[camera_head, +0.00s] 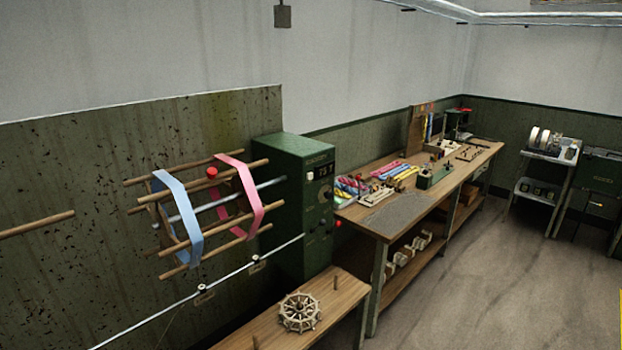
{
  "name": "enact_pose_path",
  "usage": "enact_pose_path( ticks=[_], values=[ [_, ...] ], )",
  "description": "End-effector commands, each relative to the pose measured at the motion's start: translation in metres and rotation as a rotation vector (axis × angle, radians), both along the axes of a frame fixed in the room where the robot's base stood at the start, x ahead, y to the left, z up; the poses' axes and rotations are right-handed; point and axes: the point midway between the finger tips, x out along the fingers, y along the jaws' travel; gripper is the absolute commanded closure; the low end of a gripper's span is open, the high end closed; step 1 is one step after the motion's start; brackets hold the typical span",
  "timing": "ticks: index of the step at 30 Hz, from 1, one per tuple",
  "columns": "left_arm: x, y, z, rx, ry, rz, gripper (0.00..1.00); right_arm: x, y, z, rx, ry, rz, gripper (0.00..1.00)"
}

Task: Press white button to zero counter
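A tall green machine cabinet (283,200) stands left of the middle, against the wall. Its right-facing panel carries a small counter window (325,171) with digits too small to read. A small white button (310,177) sits just left of and slightly below the counter. A dark round dial is lower on the panel, and a red knob (338,223) shows at its right edge. Neither of my grippers is in view, and nothing touches the button.
A wooden-barred reel with a blue band (179,220) and a pink band (249,194) projects left of the cabinet. A low wooden bench (345,290) with a spoked wheel (300,312) is in front. A cluttered workbench (385,237) runs right. Floor (480,280) at right is clear.

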Motion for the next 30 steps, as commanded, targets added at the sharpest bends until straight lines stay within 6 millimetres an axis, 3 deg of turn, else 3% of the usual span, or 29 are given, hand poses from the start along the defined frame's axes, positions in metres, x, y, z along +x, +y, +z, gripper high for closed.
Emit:
enact_pose_path(
  ticks=[5, 17, 30],
  values=[
    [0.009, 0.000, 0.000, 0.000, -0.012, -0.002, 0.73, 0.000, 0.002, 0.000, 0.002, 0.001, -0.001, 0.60],
    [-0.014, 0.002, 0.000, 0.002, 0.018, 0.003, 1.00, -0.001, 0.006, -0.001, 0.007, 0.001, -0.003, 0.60],
    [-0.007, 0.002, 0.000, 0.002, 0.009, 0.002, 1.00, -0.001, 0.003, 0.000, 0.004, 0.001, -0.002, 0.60]
  ],
)
